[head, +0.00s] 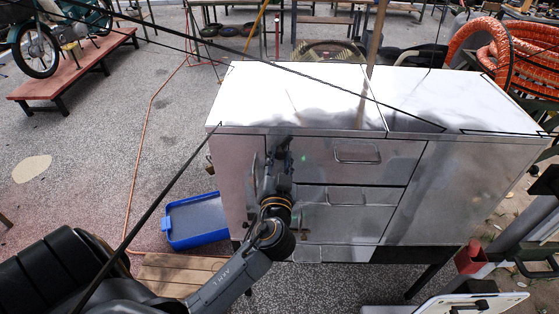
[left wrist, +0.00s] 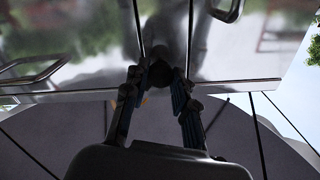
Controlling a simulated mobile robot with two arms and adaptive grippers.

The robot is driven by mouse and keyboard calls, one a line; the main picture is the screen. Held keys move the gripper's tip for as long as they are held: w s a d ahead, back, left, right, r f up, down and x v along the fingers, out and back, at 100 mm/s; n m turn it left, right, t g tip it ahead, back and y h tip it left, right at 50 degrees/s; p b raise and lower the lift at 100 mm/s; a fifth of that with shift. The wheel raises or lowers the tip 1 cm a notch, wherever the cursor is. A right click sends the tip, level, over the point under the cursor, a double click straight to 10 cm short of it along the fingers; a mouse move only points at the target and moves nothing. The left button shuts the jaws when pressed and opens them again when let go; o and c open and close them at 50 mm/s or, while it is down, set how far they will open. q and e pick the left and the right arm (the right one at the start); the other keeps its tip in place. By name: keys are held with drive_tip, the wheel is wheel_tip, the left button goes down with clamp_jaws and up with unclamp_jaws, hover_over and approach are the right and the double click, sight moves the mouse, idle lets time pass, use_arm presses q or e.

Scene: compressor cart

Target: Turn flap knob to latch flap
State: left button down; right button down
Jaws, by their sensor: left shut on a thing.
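The compressor cart (head: 450,190) is a shiny metal cabinet with a pale top and drawers in its front. My left gripper (head: 279,158) is at the upper left of that front, beside the top drawer. In the left wrist view its two fingers (left wrist: 158,84) are closed in on a dark, rounded knob (left wrist: 156,72) at the panel's edge. The fingers hide most of the knob, so its turn angle cannot be read. I cannot clearly make out the flap's outline or whether it is latched. My right gripper is not in view.
A blue tray (head: 196,222) lies on the ground left of the cart. Drawer handles (head: 357,153) stand out to the right of my left gripper. An orange coiled hose (head: 525,55) is at the back right. Open paving (head: 110,120) lies to the left.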

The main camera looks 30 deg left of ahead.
use_arm(q)
drive_tip(key=m, duration=0.4)
drive_tip(key=shift+m+p, duration=0.3)
drive_tip(key=m+p, duration=0.1)
drive_tip(key=m, duration=0.4)
drive_tip(key=shift+m, duration=0.4)
drive_tip(key=shift+m+p, duration=0.3)
drive_tip(key=c, duration=1.1)
unclamp_jaws()
drive_tip(key=shift+o, duration=0.2)
drive_tip(key=shift+s+d+f, duration=0.15)
drive_tip(key=shift+s+d, duration=0.15)
drive_tip(key=shift+s, duration=0.1)
drive_tip(key=v, duration=1.1)
